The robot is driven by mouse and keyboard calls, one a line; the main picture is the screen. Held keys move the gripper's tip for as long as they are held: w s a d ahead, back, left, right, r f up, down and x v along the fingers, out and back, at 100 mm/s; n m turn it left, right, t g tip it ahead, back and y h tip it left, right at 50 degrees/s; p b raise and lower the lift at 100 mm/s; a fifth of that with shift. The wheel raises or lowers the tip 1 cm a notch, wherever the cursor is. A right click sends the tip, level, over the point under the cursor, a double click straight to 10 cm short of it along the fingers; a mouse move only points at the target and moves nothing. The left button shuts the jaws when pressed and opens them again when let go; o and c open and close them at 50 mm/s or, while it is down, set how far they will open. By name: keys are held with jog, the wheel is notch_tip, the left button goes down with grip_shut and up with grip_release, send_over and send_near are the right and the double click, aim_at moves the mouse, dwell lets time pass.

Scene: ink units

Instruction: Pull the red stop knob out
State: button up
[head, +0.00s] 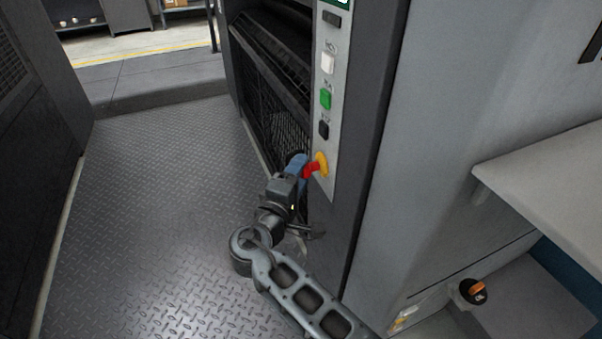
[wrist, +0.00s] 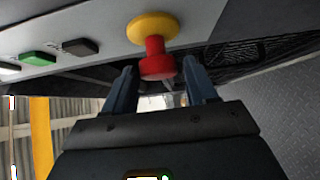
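The red stop knob (head: 311,169) stands out from its yellow collar (head: 321,163) at the lower end of the light control strip on the machine. In the wrist view the red knob (wrist: 157,60) hangs below the yellow collar (wrist: 153,27). My gripper (head: 299,164) is at the knob from the left in the head view. In the wrist view my gripper (wrist: 160,72) is open, with one blue finger on each side of the knob's head. Gaps show between the fingers and the knob, so it does not look gripped.
Above the knob on the strip are a black button (head: 323,130), a green button (head: 325,98) and a white button (head: 328,62). A dark mesh opening (head: 275,110) lies left of the strip. A grey shelf (head: 550,180) juts out at right. The tread-plate floor (head: 150,210) is clear.

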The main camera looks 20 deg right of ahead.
jog(key=shift+o, duration=1)
jog(key=p+v, duration=0.2)
jog(key=v, duration=0.5)
jog(key=shift+s+a, duration=0.25)
jog(key=shift+s, duration=0.05)
